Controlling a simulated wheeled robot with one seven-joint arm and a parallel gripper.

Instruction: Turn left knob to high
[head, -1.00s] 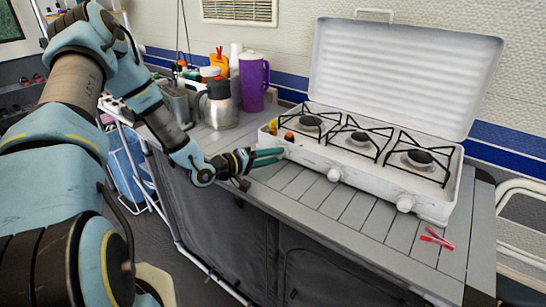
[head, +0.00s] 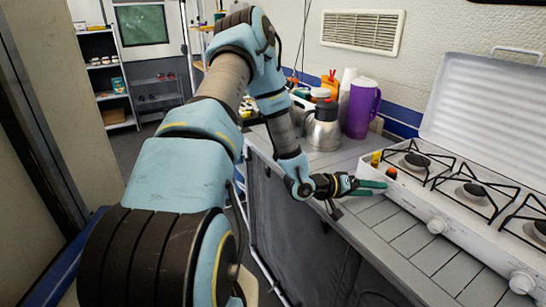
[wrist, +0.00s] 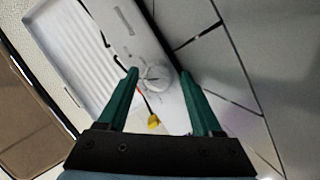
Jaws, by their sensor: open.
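The white camping stove (head: 478,236) stands open on the counter at the right of the head view, cut off by the picture edge. Two white front knobs show there, a middle one (head: 436,226) and a right one (head: 522,283). My gripper (head: 374,188) is at the stove's left front corner, with its green fingers apart. In the wrist view a round white knob (wrist: 155,80) with a marked face lies between the tips of my open gripper (wrist: 159,74). It appears to be the left knob, which the gripper hides in the head view. Contact cannot be told.
Black pot grates (head: 480,196) cover the burners. Small yellow and orange items (head: 391,173) sit at the stove's left end. A steel jug (head: 323,128) and a purple pitcher (head: 362,108) stand behind my gripper. The grey slatted counter (head: 400,238) is clear in front of the stove.

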